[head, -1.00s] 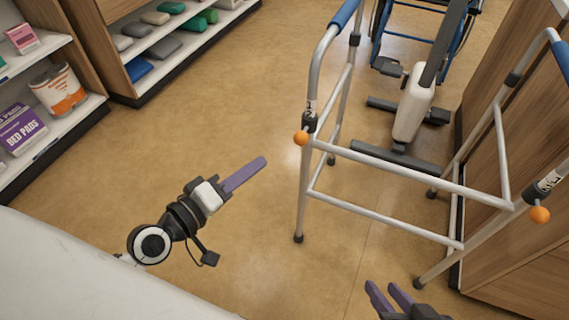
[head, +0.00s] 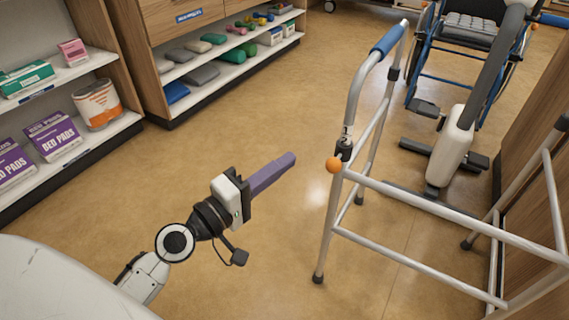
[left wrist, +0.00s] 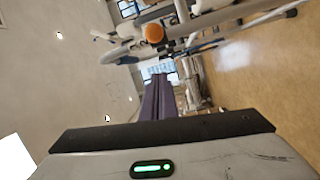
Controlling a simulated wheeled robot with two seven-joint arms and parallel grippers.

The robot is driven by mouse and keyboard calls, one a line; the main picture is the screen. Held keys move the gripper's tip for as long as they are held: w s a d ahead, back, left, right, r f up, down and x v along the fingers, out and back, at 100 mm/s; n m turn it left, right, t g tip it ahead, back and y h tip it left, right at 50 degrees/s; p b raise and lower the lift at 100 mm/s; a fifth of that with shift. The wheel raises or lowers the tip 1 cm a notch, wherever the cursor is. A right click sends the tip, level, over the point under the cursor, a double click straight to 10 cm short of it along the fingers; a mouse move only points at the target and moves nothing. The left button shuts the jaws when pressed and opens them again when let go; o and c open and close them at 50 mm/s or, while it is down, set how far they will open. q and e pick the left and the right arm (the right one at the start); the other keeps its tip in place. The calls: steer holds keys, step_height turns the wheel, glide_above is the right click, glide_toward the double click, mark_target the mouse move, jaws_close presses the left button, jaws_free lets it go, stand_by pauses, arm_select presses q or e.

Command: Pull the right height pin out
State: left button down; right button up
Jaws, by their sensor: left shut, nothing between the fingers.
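A height pin with an orange knob (head: 333,165) sits on the near left leg of the grey metal walker (head: 326,230). The pin is in the leg, just below a dark collar. The knob also shows in the left wrist view (left wrist: 155,33), beyond the fingers. My left gripper (head: 290,158) is shut and empty, its purple fingers pointing toward the leg. In the picture it is left of the knob and apart from it. The walker's other near leg is cut off, so no second pin shows. My right gripper is out of view.
Shelves with bed pads (head: 52,135) and boxes stand at the left. Behind the walker are a pedal machine (head: 452,143) and a blue-framed wheelchair (head: 470,28). A wooden cabinet (head: 540,170) is close on the right. The floor left of the walker is clear.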

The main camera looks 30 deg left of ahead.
mark_target(335, 163)
arm_select(q)
steer(key=w+d, duration=0.4)
steer(key=d, duration=0.1)
steer(key=shift+w+d+f, duration=0.15)
steer(key=shift+w, duration=0.25)
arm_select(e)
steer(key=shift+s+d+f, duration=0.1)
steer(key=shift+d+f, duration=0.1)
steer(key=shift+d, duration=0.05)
arm_select(q)
steer(key=shift+s, duration=0.1)
